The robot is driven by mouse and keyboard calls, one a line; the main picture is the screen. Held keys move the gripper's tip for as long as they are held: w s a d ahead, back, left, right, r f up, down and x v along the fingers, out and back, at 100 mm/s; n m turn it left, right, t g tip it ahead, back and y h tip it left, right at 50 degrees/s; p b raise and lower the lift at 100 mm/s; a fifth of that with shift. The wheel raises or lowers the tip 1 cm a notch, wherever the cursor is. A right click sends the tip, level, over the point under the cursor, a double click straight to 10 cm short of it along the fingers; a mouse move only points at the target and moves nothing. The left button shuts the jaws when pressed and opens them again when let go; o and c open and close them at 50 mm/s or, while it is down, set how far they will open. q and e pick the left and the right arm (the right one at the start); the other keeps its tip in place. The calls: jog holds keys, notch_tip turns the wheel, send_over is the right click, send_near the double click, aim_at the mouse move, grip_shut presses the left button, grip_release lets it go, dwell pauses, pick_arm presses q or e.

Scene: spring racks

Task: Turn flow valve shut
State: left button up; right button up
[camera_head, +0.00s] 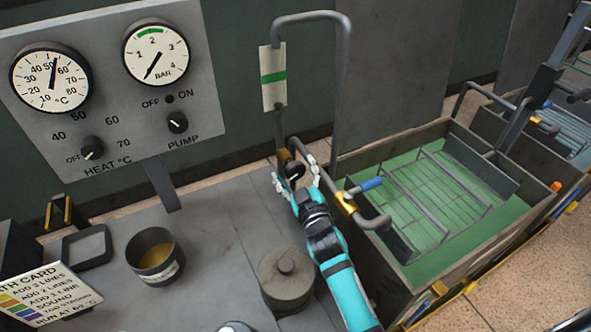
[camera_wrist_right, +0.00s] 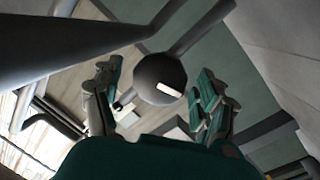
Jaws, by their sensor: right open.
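The flow valve appears as a dark rounded knob (camera_head: 295,170) on the pipe (camera_head: 344,100) between the bench and the rinse tank. In the right wrist view it is a dark ball-like knob (camera_wrist_right: 155,70) with a white mark on its face. My right gripper (camera_head: 296,177) is open, with one finger on either side of the knob. The wrist view shows the two fingers (camera_wrist_right: 157,88) apart, with the knob between and beyond them; I cannot tell whether they touch it.
A tank (camera_head: 470,270) with green liquid and a wire rack (camera_head: 435,195) stands at right. The bench holds a lidded pot (camera_head: 287,278), an open pot (camera_head: 154,256) and a card (camera_head: 45,298). The gauge panel (camera_head: 110,95) has heat and pump knobs.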

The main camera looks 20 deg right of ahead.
jog(key=shift+w, duration=0.15)
jog(key=shift+c, duration=0.3)
jog(key=c, duration=1.1)
